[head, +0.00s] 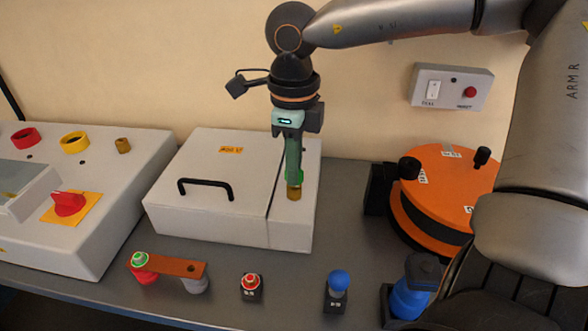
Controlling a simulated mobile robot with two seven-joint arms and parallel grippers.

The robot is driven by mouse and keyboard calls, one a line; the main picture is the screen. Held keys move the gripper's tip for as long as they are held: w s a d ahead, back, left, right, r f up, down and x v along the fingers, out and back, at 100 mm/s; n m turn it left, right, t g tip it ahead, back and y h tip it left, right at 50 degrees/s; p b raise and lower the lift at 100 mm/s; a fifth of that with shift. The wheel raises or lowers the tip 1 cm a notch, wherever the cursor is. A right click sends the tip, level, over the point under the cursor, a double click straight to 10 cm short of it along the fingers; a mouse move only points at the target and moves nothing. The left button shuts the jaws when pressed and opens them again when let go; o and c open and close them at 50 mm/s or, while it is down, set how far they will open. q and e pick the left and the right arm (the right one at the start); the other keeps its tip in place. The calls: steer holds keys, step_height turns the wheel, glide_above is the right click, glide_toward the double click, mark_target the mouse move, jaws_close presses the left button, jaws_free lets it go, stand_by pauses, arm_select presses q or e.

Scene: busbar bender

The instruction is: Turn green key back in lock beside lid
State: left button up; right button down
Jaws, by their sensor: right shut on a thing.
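The lock (294,193) is a brass cylinder on the narrow strip of the white box, to the right of the lid. The lid (222,180) is white with a black handle and looks closed. My right gripper (294,178) points straight down over the lock and is shut on the green key. How far the key is turned cannot be told. My left gripper is not in view.
A panel with a red rotary switch (69,203) stands at left. An orange round machine (450,190) is at right. Along the front are a copper-coloured bar (168,267), a red button (250,283) and a blue knob (339,281). A switch box (451,87) hangs on the wall.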

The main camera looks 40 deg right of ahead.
steer(key=shift+n, duration=1.1)
steer(key=c, duration=1.5)
jaws_free()
steer(key=shift+n, duration=0.4)
steer(key=o, duration=0.6)
arm_select(q)
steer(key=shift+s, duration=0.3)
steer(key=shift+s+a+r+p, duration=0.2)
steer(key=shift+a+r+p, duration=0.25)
steer(key=shift+p, duration=0.55)
arm_select(e)
steer(key=shift+s+r, duration=0.1)
steer(key=shift+r, duration=6.15)
